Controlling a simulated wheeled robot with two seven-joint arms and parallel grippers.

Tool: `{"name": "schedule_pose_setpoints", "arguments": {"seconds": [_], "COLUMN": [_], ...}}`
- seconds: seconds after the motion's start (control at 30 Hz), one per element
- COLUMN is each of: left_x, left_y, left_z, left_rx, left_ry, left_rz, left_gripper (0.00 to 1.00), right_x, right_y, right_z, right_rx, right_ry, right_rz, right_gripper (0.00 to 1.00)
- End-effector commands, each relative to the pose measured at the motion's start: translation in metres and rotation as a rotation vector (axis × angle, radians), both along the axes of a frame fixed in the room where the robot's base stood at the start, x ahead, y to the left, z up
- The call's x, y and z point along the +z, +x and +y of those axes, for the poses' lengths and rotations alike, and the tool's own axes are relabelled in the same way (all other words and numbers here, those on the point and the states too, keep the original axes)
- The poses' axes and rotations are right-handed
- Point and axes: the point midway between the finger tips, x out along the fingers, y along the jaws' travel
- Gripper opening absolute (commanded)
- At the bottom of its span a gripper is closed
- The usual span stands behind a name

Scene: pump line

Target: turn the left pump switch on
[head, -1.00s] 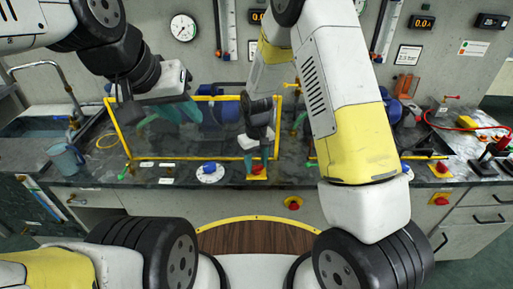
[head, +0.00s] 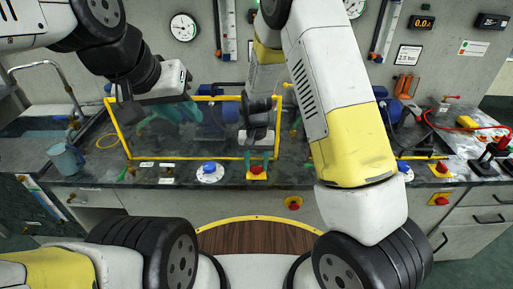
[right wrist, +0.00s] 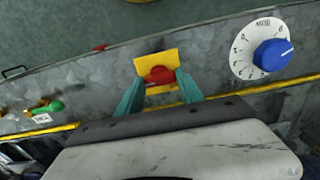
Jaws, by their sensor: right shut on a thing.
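The left pump switch is a red knob on a yellow plate (head: 257,174) at the bench's front edge, left of my right forearm. It also shows in the right wrist view (right wrist: 159,75). My right gripper (head: 259,161) points down over it; in the right wrist view (right wrist: 160,80) its two teal fingers stand on either side of the red knob and are shut on it. The knob's exact turn is hard to read. My left gripper (head: 168,120) hangs over the bench further left, its teal fingers apart and empty.
A blue dial knob (head: 209,169) stands just left of the switch. A yellow frame (head: 128,157) stands behind. Another red switch on a yellow plate (head: 441,168) is far right. A red button (head: 293,203) sits on the cabinet front.

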Motion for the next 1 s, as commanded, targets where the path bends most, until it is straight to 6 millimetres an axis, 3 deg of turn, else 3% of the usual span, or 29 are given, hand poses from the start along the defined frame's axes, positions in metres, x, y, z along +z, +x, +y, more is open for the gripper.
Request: {"name": "schedule_pose_setpoints", "arguments": {"seconds": [0.33, 0.37, 0.43, 0.47, 0.77, 1.0], "left_x": [0.000, 0.000, 0.000, 0.000, 0.000, 0.000], "left_y": [0.000, 0.000, 0.000, 0.000, 0.000, 0.000], "left_z": [0.000, 0.000, 0.000, 0.000, 0.000, 0.000], "left_rx": [0.000, 0.000, 0.000, 0.000, 0.000, 0.000], "left_ry": [0.000, 0.000, 0.000, 0.000, 0.000, 0.000], "left_rz": [0.000, 0.000, 0.000, 0.000, 0.000, 0.000], "left_gripper": [0.31, 0.31, 0.31, 0.31, 0.31, 0.31], "right_x": [0.001, 0.001, 0.001, 0.001, 0.001, 0.031], "right_y": [0.001, 0.001, 0.001, 0.001, 0.001, 0.001], "right_z": [0.000, 0.000, 0.000, 0.000, 0.000, 0.000], "right_rx": [-0.006, -0.006, -0.006, -0.005, -0.004, -0.004], "right_ry": [0.002, 0.002, 0.002, 0.002, 0.001, 0.003], "right_rz": [-0.003, -0.003, -0.003, -0.003, -0.001, -0.005], "right_gripper": [0.03, 0.49, 0.63, 0.65, 0.65, 0.65]}}
